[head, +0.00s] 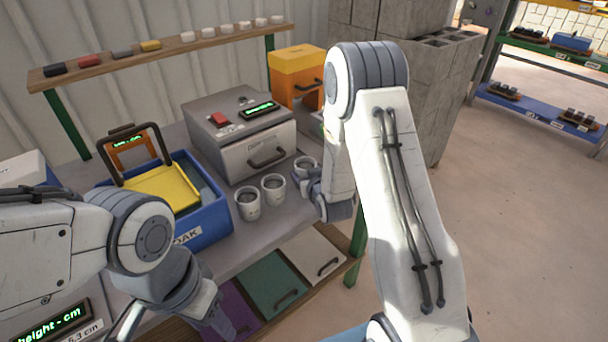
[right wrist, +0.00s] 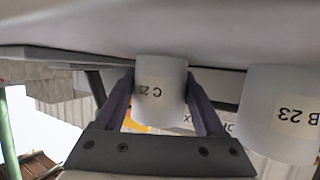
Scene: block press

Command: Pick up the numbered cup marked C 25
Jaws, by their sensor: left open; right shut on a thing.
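A white cup marked C 25 (right wrist: 160,92) is between the two fingers of my right gripper (right wrist: 163,105) in the right wrist view, which shows it upside down. The gripper is shut on its sides. In the head view this cup (head: 305,163) is at the bench's right, partly hidden by my right gripper (head: 314,182). I cannot tell whether its base touches the bench. A cup marked B 23 (right wrist: 283,113) stands beside it. My left gripper (head: 212,318) is open and empty, low at the front, away from the cups.
Two other cups, one nearer (head: 248,204) and one in the middle (head: 273,189), stand left of my right gripper. Behind them is a grey machine (head: 240,140) with a drawer. A blue bin (head: 205,228) is at left, an orange box (head: 296,66) behind. Coloured drawers (head: 273,282) are below.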

